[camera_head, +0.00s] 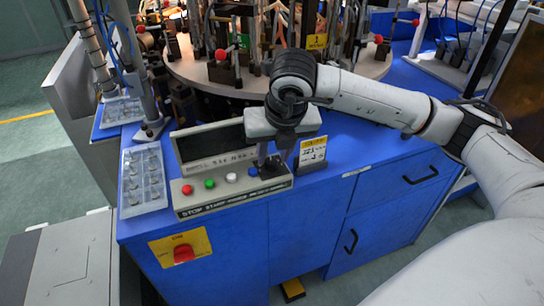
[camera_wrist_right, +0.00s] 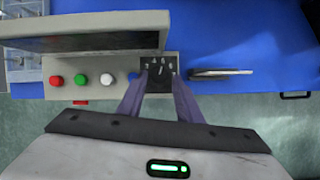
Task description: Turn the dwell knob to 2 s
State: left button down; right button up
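The dwell knob (camera_wrist_right: 160,82) sits on a black dial plate at the right end of the control box (camera_head: 215,200). Numbers 3 to 6 are readable around it in the right wrist view. A small white mark, likely its pointer, leans slightly right of straight up. My right gripper (camera_wrist_right: 160,88) points down at the dial, with one finger on each side of the knob. I cannot tell whether the fingers touch it. In the head view my right gripper (camera_head: 272,165) hides most of the knob. My left gripper is not in view.
Red (camera_head: 187,189), green (camera_head: 209,183), white (camera_head: 231,177) and blue (camera_head: 253,172) buttons line the box left of the knob. A dark display (camera_head: 210,142) rises behind them. A small yellow-white card (camera_head: 313,152) stands close right of the gripper.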

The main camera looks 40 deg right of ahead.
aim_at(271, 164)
jog(key=shift+x, duration=1.2)
jog(key=c, duration=0.8)
jog(key=shift+o, duration=0.2)
